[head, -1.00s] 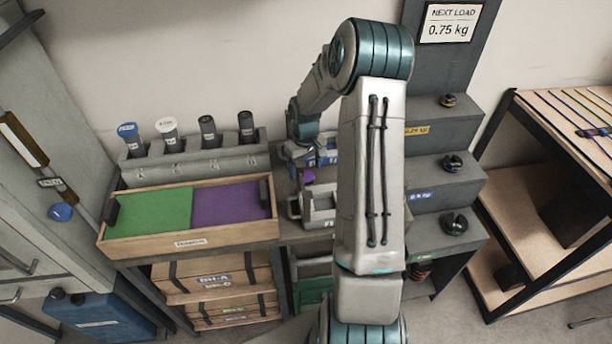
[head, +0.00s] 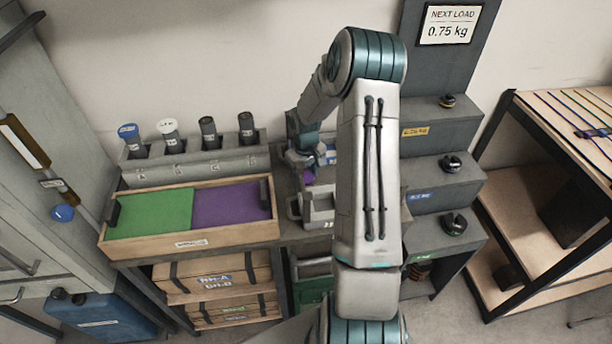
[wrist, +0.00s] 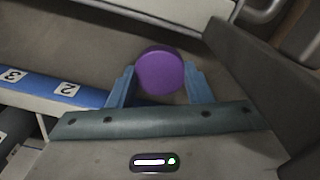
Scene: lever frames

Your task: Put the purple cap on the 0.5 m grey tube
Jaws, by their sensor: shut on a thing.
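The purple cap (wrist: 160,72) sits between the two blue fingers of my gripper (wrist: 160,84) in the wrist view, and the gripper is shut on it. In the head view my gripper (head: 306,163) is behind my forearm, at the right of the tube rack, and is small and partly hidden. A rack (head: 195,166) at the back left holds several upright grey tubes. From left, one has a blue top (head: 128,131), one a white top (head: 168,127), and two have dark tops (head: 208,124) (head: 246,121). Their length marks are too small to read.
A wooden tray (head: 190,240) with green and purple halves stands in front of the rack. A grey holder (head: 318,207) is right of it, partly behind my forearm. Dark steps (head: 440,185) with small knobs rise at the right. A blue strip numbered 2 and 3 (wrist: 65,90) shows in the wrist view.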

